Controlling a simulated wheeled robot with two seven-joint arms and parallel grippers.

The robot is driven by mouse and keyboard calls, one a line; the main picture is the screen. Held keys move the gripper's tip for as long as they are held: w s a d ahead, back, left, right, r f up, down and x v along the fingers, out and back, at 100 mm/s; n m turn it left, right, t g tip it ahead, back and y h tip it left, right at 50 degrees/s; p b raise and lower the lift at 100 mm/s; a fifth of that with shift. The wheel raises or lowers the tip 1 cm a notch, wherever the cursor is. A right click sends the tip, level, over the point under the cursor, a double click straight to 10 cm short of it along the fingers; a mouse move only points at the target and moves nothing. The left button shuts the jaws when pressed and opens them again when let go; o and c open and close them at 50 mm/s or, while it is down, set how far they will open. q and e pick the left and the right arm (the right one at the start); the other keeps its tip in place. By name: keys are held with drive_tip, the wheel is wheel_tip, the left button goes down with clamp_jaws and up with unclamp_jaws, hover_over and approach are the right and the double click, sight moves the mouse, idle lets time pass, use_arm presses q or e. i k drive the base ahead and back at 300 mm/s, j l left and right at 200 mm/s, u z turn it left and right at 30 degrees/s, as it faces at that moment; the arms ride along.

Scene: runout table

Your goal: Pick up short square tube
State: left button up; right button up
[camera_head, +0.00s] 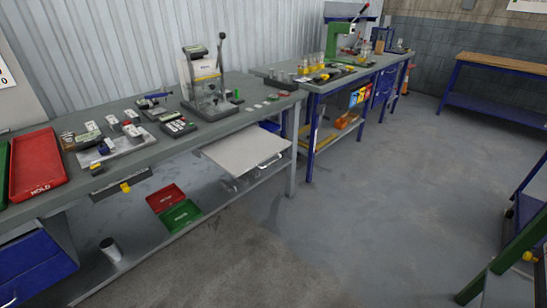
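I cannot make out a short square tube for certain at this distance. The grey workbench (150,160) on the left carries several small parts and gauges, too small to tell apart, on and around a light plate (118,147). Neither of my grippers is in view.
A red tray (36,165) lies on the bench's left end; a press-like fixture (207,80) stands farther along. A second bench (350,80) with a green press (340,38) stands behind. A blue bench (500,72) is at far right. The middle floor (370,190) is clear.

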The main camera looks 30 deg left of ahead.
sight(134, 135)
drive_tip(key=u, duration=1.9)
drive_tip(key=i+j+z, duration=0.15)
